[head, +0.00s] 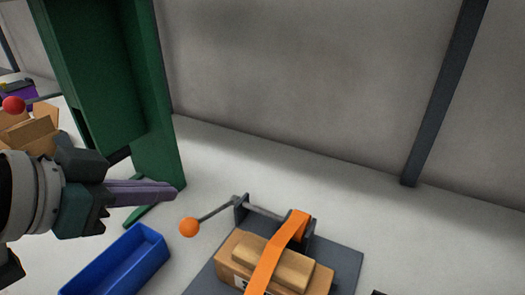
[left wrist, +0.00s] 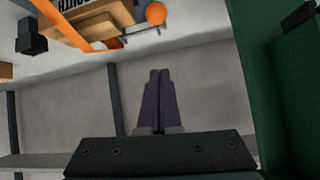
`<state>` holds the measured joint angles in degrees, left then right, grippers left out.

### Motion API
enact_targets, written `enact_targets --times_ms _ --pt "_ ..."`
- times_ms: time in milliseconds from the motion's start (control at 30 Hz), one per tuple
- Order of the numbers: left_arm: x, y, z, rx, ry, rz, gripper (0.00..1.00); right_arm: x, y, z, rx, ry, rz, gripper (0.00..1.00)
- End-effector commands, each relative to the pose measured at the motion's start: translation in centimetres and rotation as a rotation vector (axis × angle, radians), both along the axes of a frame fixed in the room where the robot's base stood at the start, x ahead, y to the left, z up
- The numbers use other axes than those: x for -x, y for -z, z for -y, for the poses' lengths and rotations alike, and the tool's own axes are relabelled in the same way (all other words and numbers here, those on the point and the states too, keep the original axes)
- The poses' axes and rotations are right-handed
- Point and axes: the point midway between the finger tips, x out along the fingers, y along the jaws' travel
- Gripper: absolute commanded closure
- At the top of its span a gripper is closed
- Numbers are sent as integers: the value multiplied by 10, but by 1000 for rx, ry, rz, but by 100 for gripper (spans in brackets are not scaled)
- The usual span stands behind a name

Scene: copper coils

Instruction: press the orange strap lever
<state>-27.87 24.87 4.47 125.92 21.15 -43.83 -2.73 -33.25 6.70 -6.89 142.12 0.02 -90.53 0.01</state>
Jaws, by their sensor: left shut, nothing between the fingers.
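The orange strap lever is a thin dark rod ending in an orange ball (head: 189,227), sticking out left from a dark bracket (head: 241,208). The ball also shows in the left wrist view (left wrist: 156,13). An orange strap (head: 279,253) runs over a wooden block on a cardboard box (head: 240,246), on a dark grey plate (head: 345,266). My left gripper (head: 173,192) has purple fingers, shut and empty. In the head view its tips appear just above and left of the ball, with a gap in the picture. Its fingers also show in the left wrist view (left wrist: 159,75). My right gripper is not in view.
A green metal frame (head: 110,90) stands behind my left gripper. A blue open bin (head: 120,262) lies below it. Open cardboard boxes (head: 35,132) and a red ball (head: 13,105) on a rod are at far left.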

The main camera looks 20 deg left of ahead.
Motion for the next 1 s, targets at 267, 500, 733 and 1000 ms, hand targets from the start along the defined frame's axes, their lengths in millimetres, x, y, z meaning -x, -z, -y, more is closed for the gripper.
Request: enact_targets --times_ms 267,500,733,1000 --pt "-31 24 4 2 -2 2 100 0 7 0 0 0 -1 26" --pt "-67 52 10 1 -1 2 100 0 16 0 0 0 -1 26" --pt "-61 71 7 0 0 -5 100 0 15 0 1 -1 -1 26" --pt "-46 81 2 -2 0 -2 100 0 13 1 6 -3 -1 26"
